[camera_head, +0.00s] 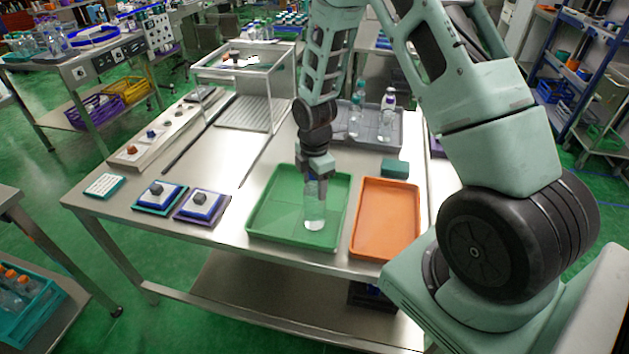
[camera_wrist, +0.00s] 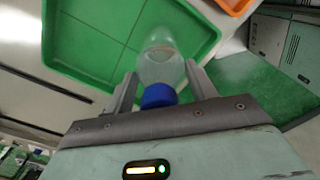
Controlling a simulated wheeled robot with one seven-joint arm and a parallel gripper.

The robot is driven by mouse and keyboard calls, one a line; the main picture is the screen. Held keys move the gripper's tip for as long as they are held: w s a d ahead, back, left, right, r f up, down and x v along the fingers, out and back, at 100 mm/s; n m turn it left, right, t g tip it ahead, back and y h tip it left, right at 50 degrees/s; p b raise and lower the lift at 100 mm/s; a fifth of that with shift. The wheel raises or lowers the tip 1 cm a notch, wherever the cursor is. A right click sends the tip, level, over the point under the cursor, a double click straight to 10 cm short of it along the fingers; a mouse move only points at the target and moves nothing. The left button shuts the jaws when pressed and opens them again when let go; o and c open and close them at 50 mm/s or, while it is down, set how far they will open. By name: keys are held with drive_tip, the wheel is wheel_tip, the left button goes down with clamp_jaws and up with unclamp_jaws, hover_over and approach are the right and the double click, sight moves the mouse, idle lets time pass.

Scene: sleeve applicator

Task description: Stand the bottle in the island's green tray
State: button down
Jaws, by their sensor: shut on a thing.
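A clear bottle (camera_head: 314,205) is upright over the right part of the green tray (camera_head: 268,226) on the steel island. My gripper (camera_head: 317,176) is above the tray and shut on the upper part of the bottle. In the wrist view the bottle (camera_wrist: 160,65) with its blue cap (camera_wrist: 158,96) lies between the two fingers. Its bottom end appears within the green tray's outline (camera_wrist: 90,35). I cannot tell whether the bottle's base touches the tray floor. The cap is hidden by my gripper in the head view.
An orange tray (camera_head: 386,222) sits right beside the green one. A grey tray (camera_head: 375,137) with clear bottles (camera_head: 387,112) stands behind, with a small green block (camera_head: 395,168) in front of it. Blue-and-white stacked pieces (camera_head: 160,195) lie to the left. A clear-walled box (camera_head: 245,85) stands at the back.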

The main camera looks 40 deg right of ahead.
drive_tip(key=shift+f, duration=0.15)
drive_tip(key=shift+c, duration=2.4)
unclamp_jaws()
